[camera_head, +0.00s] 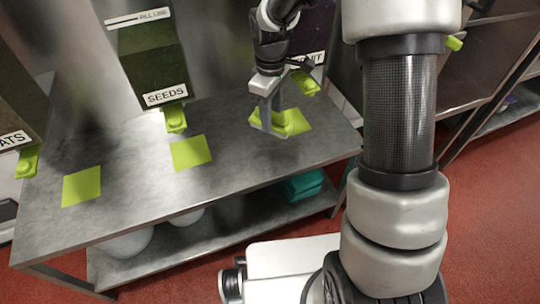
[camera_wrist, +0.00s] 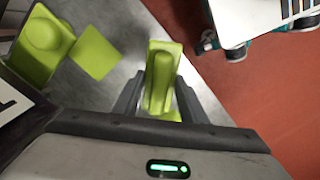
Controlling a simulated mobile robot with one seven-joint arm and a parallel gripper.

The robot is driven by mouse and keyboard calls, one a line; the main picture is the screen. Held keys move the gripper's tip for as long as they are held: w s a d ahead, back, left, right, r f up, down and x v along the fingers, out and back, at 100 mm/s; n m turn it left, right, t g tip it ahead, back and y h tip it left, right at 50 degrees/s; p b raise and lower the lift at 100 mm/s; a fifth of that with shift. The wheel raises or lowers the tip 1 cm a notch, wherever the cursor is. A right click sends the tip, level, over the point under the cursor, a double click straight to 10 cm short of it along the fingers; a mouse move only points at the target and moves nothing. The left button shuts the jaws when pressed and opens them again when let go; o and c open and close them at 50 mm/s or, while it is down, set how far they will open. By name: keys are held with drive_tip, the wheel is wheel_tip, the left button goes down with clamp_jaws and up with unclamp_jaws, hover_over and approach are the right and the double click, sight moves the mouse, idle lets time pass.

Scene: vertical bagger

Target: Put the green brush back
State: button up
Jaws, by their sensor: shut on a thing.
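The green brush (camera_wrist: 162,76) is between the two fingers of my gripper (camera_wrist: 158,98) in the wrist view, its long raised handle facing the camera. In the head view my gripper (camera_head: 271,118) points down over the right part of the metal table. The brush (camera_head: 282,119) shows there as a green block between and behind the fingers. My gripper is shut on it. A flat green square (camera_head: 300,120) lies on the table just right of the brush and also shows in the wrist view (camera_wrist: 96,53). I cannot tell whether the brush touches the table.
The metal table (camera_head: 240,180) holds two more bare green squares, one in the middle (camera_head: 191,153) and one at left (camera_head: 82,186). Dispensers with green spouts (camera_head: 175,118) hang behind, one labelled SEEDS (camera_head: 165,95). Teal items (camera_head: 302,185) sit on the lower shelf.

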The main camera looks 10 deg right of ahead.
drive_tip(key=a+f+n, duration=0.2)
drive_tip(key=f+n, duration=0.1)
drive_tip(key=f, duration=0.1)
drive_tip(key=a+f+n+b, duration=0.1)
drive_tip(key=a+f+n, duration=0.1)
drive_tip(key=f, duration=0.3)
drive_tip(key=w+a+f+n, duration=0.1)
drive_tip(key=a+f+n, duration=0.1)
drive_tip(key=f+n, duration=0.2)
drive_tip(key=shift+a+f+n+b, duration=0.2)
drive_tip(key=shift+a+n+b, duration=0.15)
drive_tip(key=shift+n, duration=0.15)
drive_tip(key=shift+f+b, duration=0.45)
drive_tip(key=shift+f, duration=1.5)
drive_tip(key=shift+f, duration=0.15)
drive_tip(key=o, duration=0.7)
drive_tip(key=shift+f, duration=0.1)
drive_tip(key=shift+c, duration=0.2)
drive_tip(key=o, duration=0.4)
drive_tip(key=shift+o, duration=0.2)
